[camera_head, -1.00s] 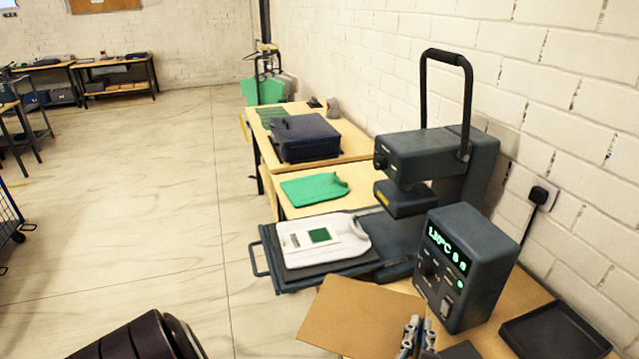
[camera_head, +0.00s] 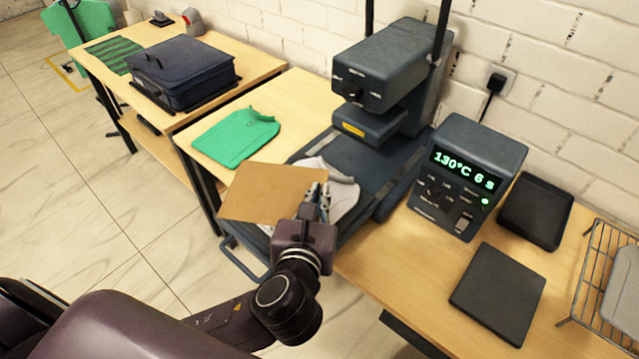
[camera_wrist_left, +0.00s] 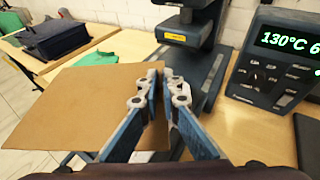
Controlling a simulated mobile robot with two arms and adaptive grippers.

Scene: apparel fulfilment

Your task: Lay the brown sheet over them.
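The brown sheet (camera_head: 262,194) is held out level over the pulled-out lower plate of the heat press, above the white garment (camera_head: 346,192). My left gripper (camera_head: 318,188) is shut on the sheet's right edge; the fingers (camera_wrist_left: 164,78) show close together there in the left wrist view, where the sheet (camera_wrist_left: 88,108) spreads to the left. The sheet hides most of the garment, including the small pieces on it. I cannot tell whether the sheet touches the garment. My right gripper is not in view.
The press head (camera_head: 372,125) stands raised behind the plate. The control box (camera_head: 468,178) reads 130°C 6 s. A dark pad (camera_head: 498,292), a black tray (camera_head: 535,212) and a wire rack (camera_head: 600,275) are at right. A green garment (camera_head: 236,136) and dark folded bag (camera_head: 185,75) lie beyond.

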